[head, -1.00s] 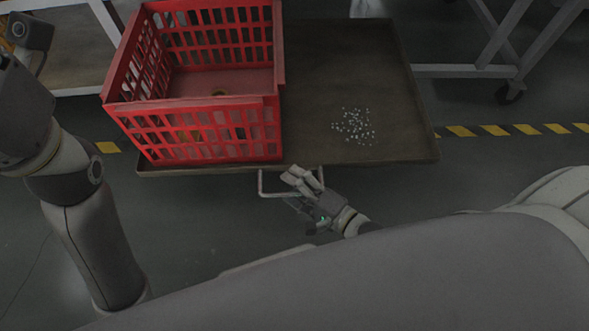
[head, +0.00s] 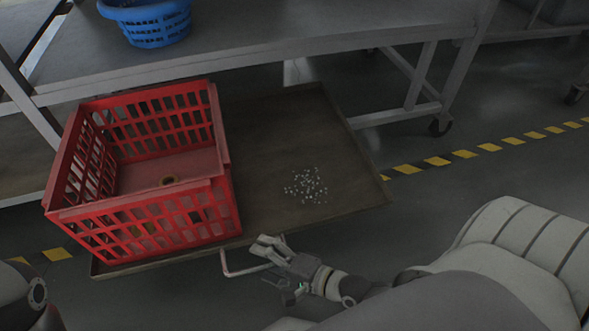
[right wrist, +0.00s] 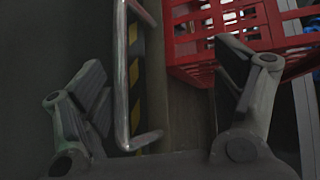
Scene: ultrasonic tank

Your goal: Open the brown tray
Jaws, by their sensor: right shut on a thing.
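The brown tray (head: 270,140) sticks out from under a grey table. It carries a red crate on its left and a scatter of small pale pieces (head: 306,186) on its right. A metal bar handle (head: 232,273) is on its front edge. In the right wrist view, the handle (right wrist: 121,75) runs between the two fingers of my right gripper (right wrist: 162,68). My left gripper is out of view; only part of my left arm shows at the lower left.
The red crate (head: 165,228) has lattice walls and a small round thing inside. A blue basket (head: 150,22) stands on the grey table (head: 270,45) above the tray. Yellow and black floor tape (head: 437,161) runs past the tray. The floor in front is clear.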

